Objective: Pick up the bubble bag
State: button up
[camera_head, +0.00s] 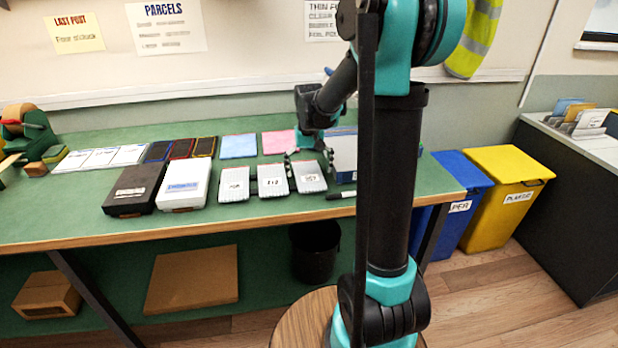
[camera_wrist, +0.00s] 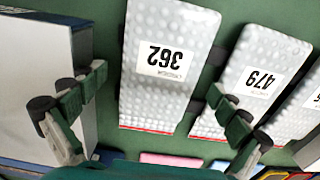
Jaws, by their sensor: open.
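Three silver bubble bags with white labels lie in a row on the green bench: left (camera_head: 234,183), middle (camera_head: 272,181) and right (camera_head: 309,177). My gripper (camera_head: 308,162) is open and empty over the back end of the right one. In the wrist view, the bag labelled 362 (camera_wrist: 160,92) lies between the spread fingers of my gripper (camera_wrist: 156,82). The bag labelled 479 (camera_wrist: 250,80) lies beside it, partly behind one finger. A third bag (camera_wrist: 303,105) is cut off at the edge. The gap between fingertips and bag is hard to judge.
A box (camera_head: 343,155) stands close to the right of the bags; its pale side (camera_wrist: 35,70) fills the wrist view's left. A black pen (camera_head: 341,195) lies in front. A white box (camera_head: 184,185) and black box (camera_head: 134,190) stand left. Flat coloured pouches (camera_head: 239,146) lie behind.

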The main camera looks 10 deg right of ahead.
aim_at(309, 174)
jog(key=c, duration=1.3)
jog(key=shift+r, duration=0.1)
notch_tip(309, 174, up, 20)
jog(key=shift+f, duration=0.1)
